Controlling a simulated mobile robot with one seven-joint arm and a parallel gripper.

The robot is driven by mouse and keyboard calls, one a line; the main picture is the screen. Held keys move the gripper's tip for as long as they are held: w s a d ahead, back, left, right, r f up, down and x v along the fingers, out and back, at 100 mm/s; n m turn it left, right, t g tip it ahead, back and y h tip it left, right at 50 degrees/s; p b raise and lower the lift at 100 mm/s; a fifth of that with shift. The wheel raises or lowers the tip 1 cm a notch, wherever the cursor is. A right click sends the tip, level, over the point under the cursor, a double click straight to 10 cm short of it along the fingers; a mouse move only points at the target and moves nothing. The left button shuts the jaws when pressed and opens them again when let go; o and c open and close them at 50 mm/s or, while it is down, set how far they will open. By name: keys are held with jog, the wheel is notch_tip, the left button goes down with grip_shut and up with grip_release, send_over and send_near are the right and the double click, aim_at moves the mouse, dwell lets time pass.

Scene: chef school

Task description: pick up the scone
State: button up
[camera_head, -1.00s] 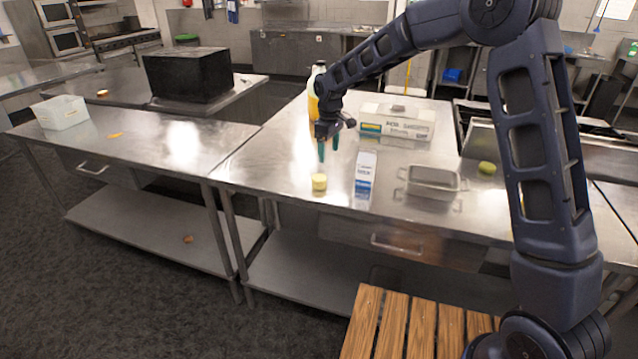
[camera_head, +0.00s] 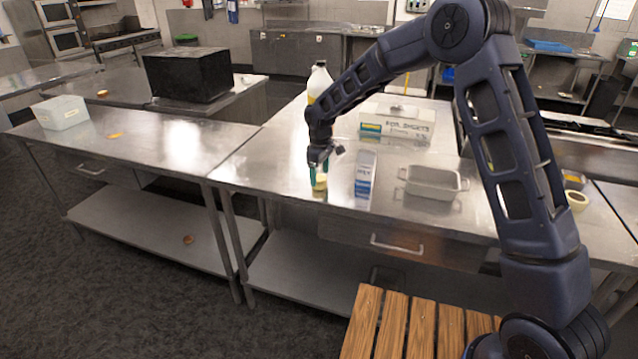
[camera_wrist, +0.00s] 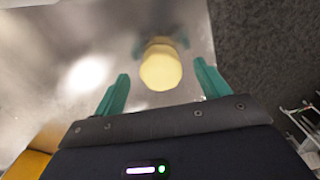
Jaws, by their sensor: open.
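The scone (camera_head: 320,183) is a small pale yellow round piece standing on the steel table near its front edge. My gripper (camera_head: 319,178) is low over the table with its green fingers at the scone, one partly in front of it. In the wrist view the scone (camera_wrist: 161,66) lies between and a little beyond the two green fingertips (camera_wrist: 162,72). The fingers are wide open, with a visible gap on both sides of the scone.
A blue-and-white carton (camera_head: 365,176) stands close to the right of my gripper. A metal pan (camera_head: 433,184) is further right, and a foil box (camera_head: 396,126) and a bottle (camera_head: 318,82) stand behind.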

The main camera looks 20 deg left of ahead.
aim_at(319, 177)
notch_tip(319, 177, down, 3)
jog(key=shift+a+f, duration=0.1)
jog(key=shift+a, duration=0.05)
jog(key=c, duration=1.1)
jog(key=shift+o, duration=0.2)
